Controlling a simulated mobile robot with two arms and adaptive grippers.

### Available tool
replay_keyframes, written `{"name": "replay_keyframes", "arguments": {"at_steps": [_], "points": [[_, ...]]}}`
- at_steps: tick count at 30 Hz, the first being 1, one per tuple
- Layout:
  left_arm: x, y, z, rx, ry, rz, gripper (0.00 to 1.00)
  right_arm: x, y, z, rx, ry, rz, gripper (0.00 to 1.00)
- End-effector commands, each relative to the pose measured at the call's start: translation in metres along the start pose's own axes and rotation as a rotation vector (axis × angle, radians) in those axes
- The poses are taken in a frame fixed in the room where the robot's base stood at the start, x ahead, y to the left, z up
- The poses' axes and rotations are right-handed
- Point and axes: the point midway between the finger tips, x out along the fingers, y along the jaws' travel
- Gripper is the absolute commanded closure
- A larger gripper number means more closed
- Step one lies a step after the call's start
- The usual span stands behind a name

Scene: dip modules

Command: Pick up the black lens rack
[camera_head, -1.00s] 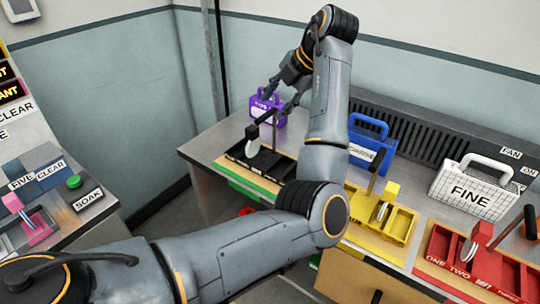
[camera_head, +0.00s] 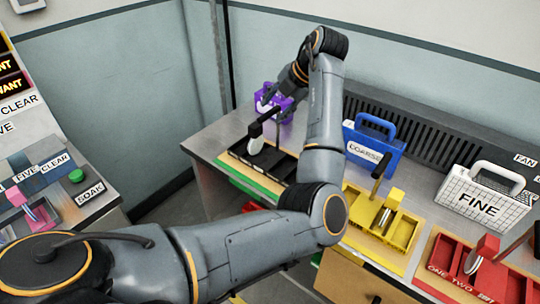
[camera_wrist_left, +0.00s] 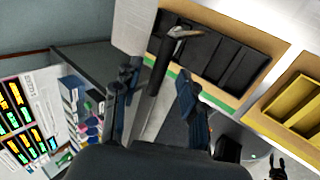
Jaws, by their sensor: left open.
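The black lens rack (camera_head: 283,167) sits on a wooden board with a green front edge, at the left end of the bench. A dark handle (camera_head: 268,121) rises above it, and a pale lens (camera_head: 256,141) stands in it. The rack also shows at the top of the left wrist view (camera_wrist_left: 228,62). My left gripper (camera_head: 275,104) is above and behind the rack, close to the handle. In the left wrist view my left gripper (camera_wrist_left: 155,98) is open, with the dark handle (camera_wrist_left: 160,66) showing between its fingers. Contact cannot be told. My right gripper is not in view.
A purple case (camera_head: 287,110) stands behind the rack, partly hidden by the gripper. A blue case (camera_head: 388,151), a yellow rack (camera_head: 405,229), a white FINE case (camera_head: 479,204) and a red rack (camera_head: 447,263) stand to the right. A vented grey panel backs the bench.

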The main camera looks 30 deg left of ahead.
Motion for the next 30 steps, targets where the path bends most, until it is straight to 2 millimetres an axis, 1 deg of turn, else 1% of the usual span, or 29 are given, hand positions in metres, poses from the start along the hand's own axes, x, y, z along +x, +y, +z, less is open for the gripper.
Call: {"name": "replay_keyframes", "arguments": {"at_steps": [1,6,9,15,20,21,22,30], "points": [[0.007,0.001,-0.001,0.002,0.005,-0.002,0.58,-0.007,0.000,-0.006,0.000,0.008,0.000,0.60],[0.030,0.000,0.000,0.001,0.003,0.000,0.58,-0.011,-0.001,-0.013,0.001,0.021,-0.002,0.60],[0.036,-0.001,0.000,0.000,0.001,-0.001,0.58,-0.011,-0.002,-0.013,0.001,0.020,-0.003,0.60],[0.036,-0.001,0.000,0.000,0.000,-0.001,0.58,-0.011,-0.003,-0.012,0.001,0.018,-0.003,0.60],[0.036,-0.001,0.000,0.001,0.000,-0.001,0.91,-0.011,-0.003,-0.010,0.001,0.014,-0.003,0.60],[0.036,-0.001,0.000,0.001,0.000,-0.001,0.99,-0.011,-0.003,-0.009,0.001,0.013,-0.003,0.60],[0.036,-0.001,0.000,0.001,0.000,-0.001,1.00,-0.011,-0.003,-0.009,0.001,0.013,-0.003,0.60],[0.036,-0.001,0.000,0.001,0.000,-0.001,1.00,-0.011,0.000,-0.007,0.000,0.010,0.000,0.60]]}}
